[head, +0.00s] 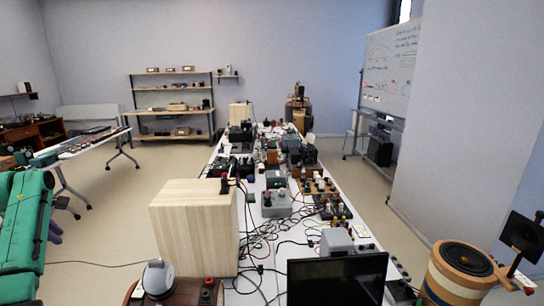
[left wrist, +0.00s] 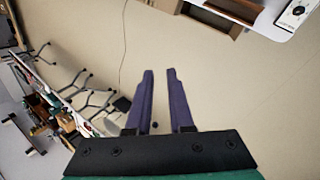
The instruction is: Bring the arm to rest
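My left arm (head: 25,235), teal green, comes in at the left edge of the head view, beside the table with the wooden box. A purple part of my left gripper (head: 55,232) shows just right of it, mostly hidden behind the arm. In the left wrist view the two purple fingers of my left gripper (left wrist: 160,72) stand apart with bare floor between them. Nothing is held. The gripper is over open floor and touches nothing that I can see. My right arm and gripper are not in view.
A long white table (head: 335,212) full of electronics and cables runs away from me. A pale wooden box (head: 195,225) stands at its near left, a black monitor (head: 338,280) at its near end. A side table (head: 85,146) stands at the left. Floor (head: 110,225) between them is mostly clear.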

